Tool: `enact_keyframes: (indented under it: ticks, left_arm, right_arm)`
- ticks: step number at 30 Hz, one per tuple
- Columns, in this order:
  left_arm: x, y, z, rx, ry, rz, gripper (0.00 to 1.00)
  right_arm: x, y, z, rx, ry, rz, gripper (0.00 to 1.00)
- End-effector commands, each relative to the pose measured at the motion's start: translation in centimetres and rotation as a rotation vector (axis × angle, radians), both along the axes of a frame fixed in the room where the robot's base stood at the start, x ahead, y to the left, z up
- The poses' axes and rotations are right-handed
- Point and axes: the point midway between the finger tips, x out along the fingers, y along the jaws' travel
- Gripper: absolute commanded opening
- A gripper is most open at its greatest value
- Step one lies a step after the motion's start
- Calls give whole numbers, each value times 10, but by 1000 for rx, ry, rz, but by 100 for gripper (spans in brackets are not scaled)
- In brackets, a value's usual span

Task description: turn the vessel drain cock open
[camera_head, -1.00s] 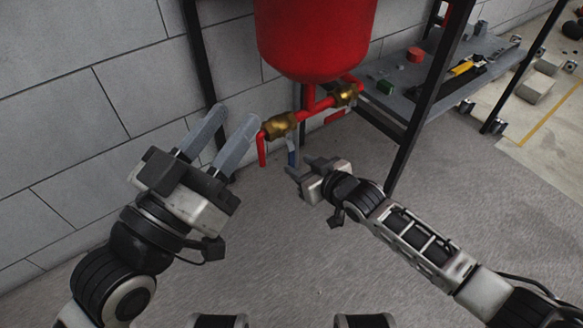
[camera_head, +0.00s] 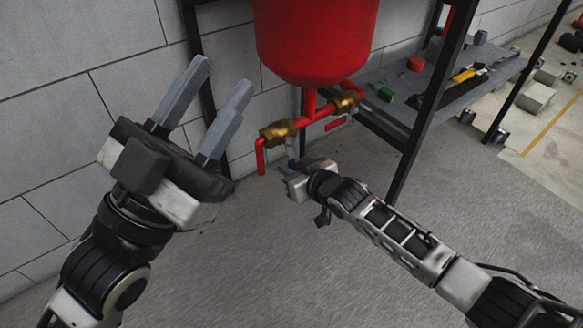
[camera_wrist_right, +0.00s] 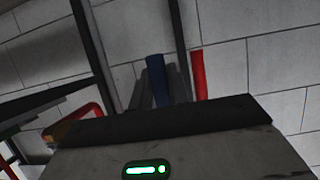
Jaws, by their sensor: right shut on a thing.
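The drain cock is a brass valve (camera_head: 279,131) on the red pipe below the red vessel (camera_head: 315,40). Its blue lever (camera_head: 291,151) hangs down from it, with the lower part hidden by my right gripper (camera_head: 291,170). In the right wrist view the blue lever (camera_wrist_right: 156,78) stands between the grey fingers of my right gripper (camera_wrist_right: 158,95), which is shut on it. My left gripper (camera_head: 219,73) is open and empty, with its fingers pointing up, left of the valve and apart from it.
A second brass valve (camera_head: 346,103) with a red handle (camera_head: 335,124) sits to the right on the pipe. A red outlet pipe (camera_head: 260,158) hangs left of the lever. A dark frame post (camera_head: 428,105) and a shelf (camera_head: 440,85) with tools stand right. The floor in front is clear.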

Motion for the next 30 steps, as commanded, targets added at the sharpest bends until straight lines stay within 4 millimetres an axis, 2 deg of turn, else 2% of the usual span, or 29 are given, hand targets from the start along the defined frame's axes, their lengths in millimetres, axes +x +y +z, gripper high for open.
enact_keyframes:
  ticks: [8, 17, 30]
  left_arm:
    - [2, 0, 0, -5, 26, -7, 36]
    - [4, 2, -10, -18, 77, 2, 36]
    - [-4, -1, 7, 13, -68, 1, 36]
  right_arm:
    - [-3, 3, 1, 50, 37, 1, 0]
    - [-11, 15, 1, 215, 157, 0, 0]
    - [-23, 30, 10, 439, 321, 0, 0]
